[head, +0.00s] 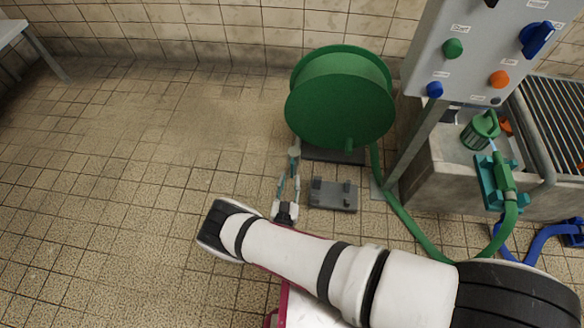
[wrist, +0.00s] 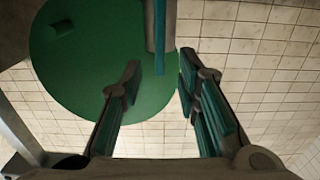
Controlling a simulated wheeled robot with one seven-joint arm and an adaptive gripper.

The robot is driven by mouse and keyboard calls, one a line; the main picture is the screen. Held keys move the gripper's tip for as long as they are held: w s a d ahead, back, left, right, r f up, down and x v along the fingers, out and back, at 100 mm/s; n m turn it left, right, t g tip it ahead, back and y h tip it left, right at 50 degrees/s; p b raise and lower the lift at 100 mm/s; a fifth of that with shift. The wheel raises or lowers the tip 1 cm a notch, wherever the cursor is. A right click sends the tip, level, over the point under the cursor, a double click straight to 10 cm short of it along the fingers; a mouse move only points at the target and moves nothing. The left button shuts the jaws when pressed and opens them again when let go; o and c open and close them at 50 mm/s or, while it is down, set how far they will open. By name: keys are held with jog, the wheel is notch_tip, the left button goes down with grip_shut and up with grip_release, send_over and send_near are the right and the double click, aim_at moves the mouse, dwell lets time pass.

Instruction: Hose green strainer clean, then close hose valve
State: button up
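The green strainer (head: 480,131) sits in the basin at the right of the head view. A green nozzle (head: 503,176) in a teal holder points at it, with a pale blue streak between them that looks like water. A green hose (head: 407,222) runs from the nozzle to the green reel (head: 340,100). My gripper (head: 290,170) is open and empty, left of the reel's lower part. The wrist view shows its two spread fingers (wrist: 160,80) before the reel disc (wrist: 75,70). A grey post with a teal bar (wrist: 160,45) is above them; I cannot tell if it is the hose valve.
A grey panel (head: 480,35) with green, blue and orange knobs stands right of the reel; its labels are too small to read. A blue hose (head: 540,240) is at the lower right. The tiled floor at left is clear.

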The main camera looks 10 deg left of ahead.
aim_at(292, 169)
jog(key=w+b, duration=0.1)
jog(key=w, duration=0.5)
jog(key=shift+w+d+b, duration=0.1)
jog(key=shift+w+b, duration=0.25)
jog(key=shift+b, duration=0.05)
grip_shut()
